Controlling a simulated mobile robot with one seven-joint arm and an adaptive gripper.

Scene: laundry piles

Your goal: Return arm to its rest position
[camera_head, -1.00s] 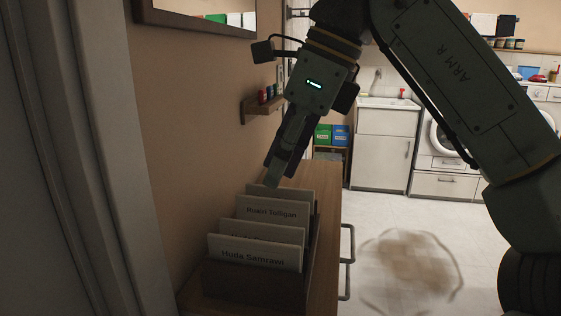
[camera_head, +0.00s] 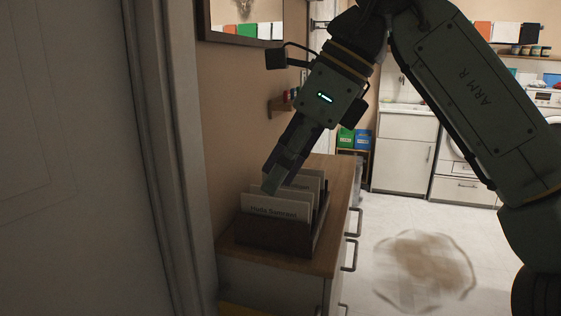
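My arm (camera_head: 470,90) reaches in from the right and bends down over a wooden cabinet. My gripper (camera_head: 272,184) points down and left, in front of a dark card holder with name cards in the picture. Its fingers look close together, but their tips are seen side-on against the cards. I cannot tell whether they touch a card or hold anything.
The card holder (camera_head: 272,236) stands on the cabinet (camera_head: 344,190), beside the wall. A mirror (camera_head: 245,18) and a small shelf (camera_head: 281,106) are on the wall. A door frame is at left. A brown stain (camera_head: 424,270) lies on open floor at right.

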